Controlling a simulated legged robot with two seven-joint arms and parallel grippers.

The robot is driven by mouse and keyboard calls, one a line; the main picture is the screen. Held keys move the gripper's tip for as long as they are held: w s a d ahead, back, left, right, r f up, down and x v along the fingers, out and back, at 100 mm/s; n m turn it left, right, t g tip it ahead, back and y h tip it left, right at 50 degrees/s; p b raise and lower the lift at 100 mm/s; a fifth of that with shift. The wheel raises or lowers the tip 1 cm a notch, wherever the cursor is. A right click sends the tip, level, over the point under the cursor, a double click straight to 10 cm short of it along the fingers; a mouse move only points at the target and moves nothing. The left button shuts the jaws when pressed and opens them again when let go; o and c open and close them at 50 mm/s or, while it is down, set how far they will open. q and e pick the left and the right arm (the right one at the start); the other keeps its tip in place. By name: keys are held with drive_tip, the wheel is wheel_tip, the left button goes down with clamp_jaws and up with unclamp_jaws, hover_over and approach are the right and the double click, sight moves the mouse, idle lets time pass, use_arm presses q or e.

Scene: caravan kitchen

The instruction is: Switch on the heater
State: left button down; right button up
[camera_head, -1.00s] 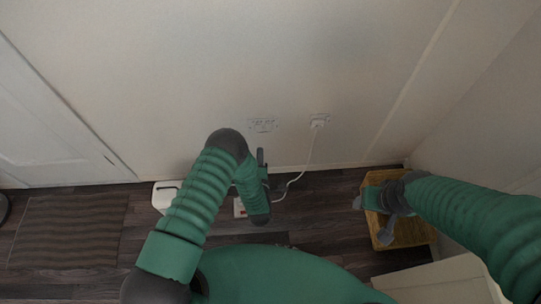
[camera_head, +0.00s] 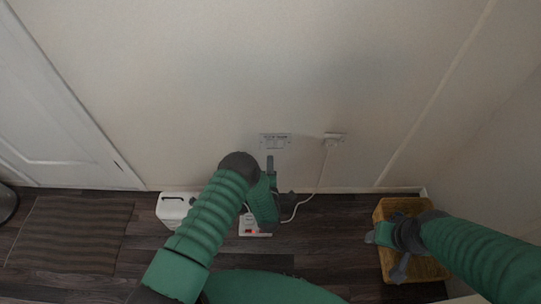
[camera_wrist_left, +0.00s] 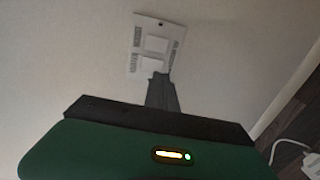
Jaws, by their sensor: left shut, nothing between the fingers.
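A white double wall switch plate (camera_head: 275,141) is on the wall ahead; the left wrist view shows its two light rockers (camera_wrist_left: 154,44). My left gripper (camera_head: 270,163) is shut and empty, its tips pointing up at the plate's lower edge. In the left wrist view the fingers (camera_wrist_left: 162,90) overlap the bottom of the plate near the lower rocker; whether they touch it I cannot tell. A white box-like appliance (camera_head: 173,208), possibly the heater, stands on the floor, partly behind my left arm. My right gripper (camera_head: 385,245) is over a basket, its jaw state unclear.
A second wall socket (camera_head: 333,137) holds a white plug with a cable running down to the floor. A white power strip (camera_head: 249,230) with a red light lies below. The yellow basket (camera_head: 420,272) is at the right. A striped mat (camera_head: 67,228) lies at the left.

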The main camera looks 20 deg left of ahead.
sight(270, 147)
use_arm(q)
drive_tip(key=b+x, duration=0.1)
drive_tip(key=x, duration=0.3)
drive_tip(key=shift+w+a+f+b, duration=0.2)
drive_tip(key=shift+w+a+b, duration=0.05)
drive_tip(key=shift+w+b, duration=0.1)
drive_tip(key=shift+w, duration=0.2)
drive_tip(key=shift+w+r, duration=0.1)
drive_tip(key=shift+r, duration=0.05)
